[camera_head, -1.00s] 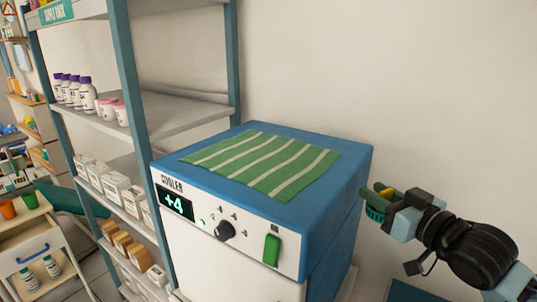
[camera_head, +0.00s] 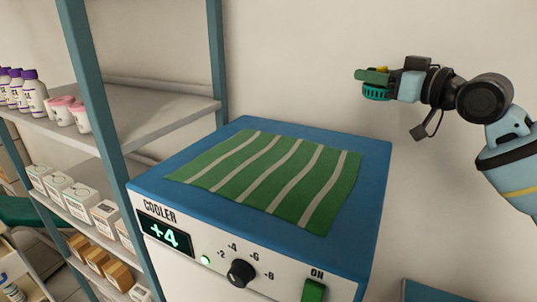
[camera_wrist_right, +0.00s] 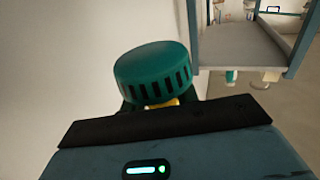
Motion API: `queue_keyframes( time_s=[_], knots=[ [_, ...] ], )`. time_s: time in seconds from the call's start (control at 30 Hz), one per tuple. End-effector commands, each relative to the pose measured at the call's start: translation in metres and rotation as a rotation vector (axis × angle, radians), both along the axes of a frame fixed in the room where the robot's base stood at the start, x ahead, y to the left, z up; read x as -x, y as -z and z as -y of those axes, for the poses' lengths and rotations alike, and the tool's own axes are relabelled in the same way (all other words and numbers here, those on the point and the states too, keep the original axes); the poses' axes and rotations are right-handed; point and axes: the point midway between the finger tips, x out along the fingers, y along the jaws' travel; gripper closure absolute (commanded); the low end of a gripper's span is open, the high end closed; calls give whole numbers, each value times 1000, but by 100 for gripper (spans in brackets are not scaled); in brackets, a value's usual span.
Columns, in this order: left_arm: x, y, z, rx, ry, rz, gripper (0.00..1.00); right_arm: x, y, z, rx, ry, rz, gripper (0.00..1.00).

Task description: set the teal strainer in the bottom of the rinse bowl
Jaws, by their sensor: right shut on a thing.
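The teal strainer (camera_head: 376,92) is a short round cup with slotted sides. My right gripper (camera_head: 380,82) is shut on it and holds it in the air, in front of the wall and above the back right of the cooler. In the right wrist view the strainer (camera_wrist_right: 152,72) sits at the fingertips, its smooth face and dark side slots showing. My left gripper is not in view. The rinse bowl is not in view.
The blue-topped cooler (camera_head: 375,185) stands below, with a green striped cloth (camera_head: 265,180) on top. A shelf rack (camera_head: 95,100) with bottles (camera_head: 32,92) and boxes (camera_head: 72,200) stands at the left. The wall is bare behind the gripper.

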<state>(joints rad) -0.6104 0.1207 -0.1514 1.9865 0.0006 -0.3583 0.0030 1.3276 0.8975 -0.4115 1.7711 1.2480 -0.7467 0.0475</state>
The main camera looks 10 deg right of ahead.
Motion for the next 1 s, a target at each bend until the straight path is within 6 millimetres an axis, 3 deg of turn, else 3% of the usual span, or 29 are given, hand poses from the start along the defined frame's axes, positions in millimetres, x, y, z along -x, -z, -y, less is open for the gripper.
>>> queue_keyframes(
  time_s=[0.23, 0.53, 0.87, 1.0],
  knots=[
    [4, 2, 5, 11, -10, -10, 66, 0, 5, 0, 0, 0, -2, 92],
    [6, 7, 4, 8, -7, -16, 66, 0, 54, 0, 1, 1, -5, 92],
    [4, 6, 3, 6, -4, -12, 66, 0, 65, 0, 1, 1, -1, 92],
    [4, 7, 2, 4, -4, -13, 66, 0, 80, 0, 1, 0, -3, 92]
  ],
)
